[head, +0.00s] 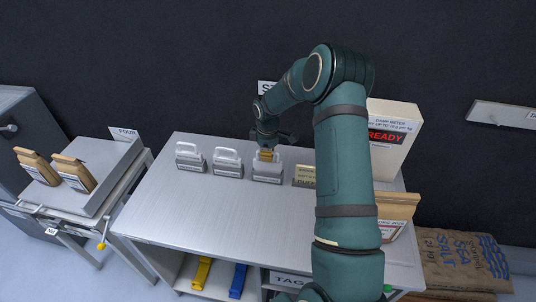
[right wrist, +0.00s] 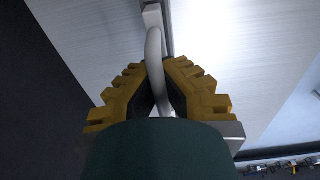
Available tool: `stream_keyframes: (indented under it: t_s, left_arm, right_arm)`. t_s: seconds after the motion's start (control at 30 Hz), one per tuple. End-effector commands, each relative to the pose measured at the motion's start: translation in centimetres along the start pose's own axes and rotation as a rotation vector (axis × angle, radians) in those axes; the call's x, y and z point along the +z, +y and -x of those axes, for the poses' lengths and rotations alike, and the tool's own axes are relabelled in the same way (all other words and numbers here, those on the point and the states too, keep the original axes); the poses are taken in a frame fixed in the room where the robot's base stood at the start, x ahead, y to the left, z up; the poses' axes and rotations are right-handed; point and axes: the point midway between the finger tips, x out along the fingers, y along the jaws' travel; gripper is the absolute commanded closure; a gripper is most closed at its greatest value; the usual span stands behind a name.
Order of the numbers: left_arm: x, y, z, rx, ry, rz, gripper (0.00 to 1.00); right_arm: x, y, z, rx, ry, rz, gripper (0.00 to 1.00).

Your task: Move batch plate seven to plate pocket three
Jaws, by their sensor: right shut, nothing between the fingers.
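My right gripper (head: 266,153) is shut and empty, pointing down at the right block's handle. In the right wrist view its yellow fingers (right wrist: 160,85) are close around a pale curved handle (right wrist: 155,48); whether they touch it I cannot tell. My left gripper is not in view.
A white box marked READY (head: 386,137) stands at the back right, partly behind my arm. The table's front (head: 210,215) is clear.

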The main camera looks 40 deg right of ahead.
Motion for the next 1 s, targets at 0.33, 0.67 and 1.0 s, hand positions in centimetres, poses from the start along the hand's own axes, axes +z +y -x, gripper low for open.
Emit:
stream_keyframes:
  t_s: [0.33,0.67,1.0]
  left_arm:
    - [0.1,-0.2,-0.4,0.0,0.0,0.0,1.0]
    - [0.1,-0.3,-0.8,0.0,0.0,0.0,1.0]
    - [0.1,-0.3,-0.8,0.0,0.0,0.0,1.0]
  right_arm:
    - [0.0,0.0,-0.7,0.0,0.0,0.0,1.0]
    - [0.0,0.0,-1.3,0.001,0.0,0.0,1.0]
    - [0.0,0.0,-1.3,0.0,0.0,0.0,0.61]
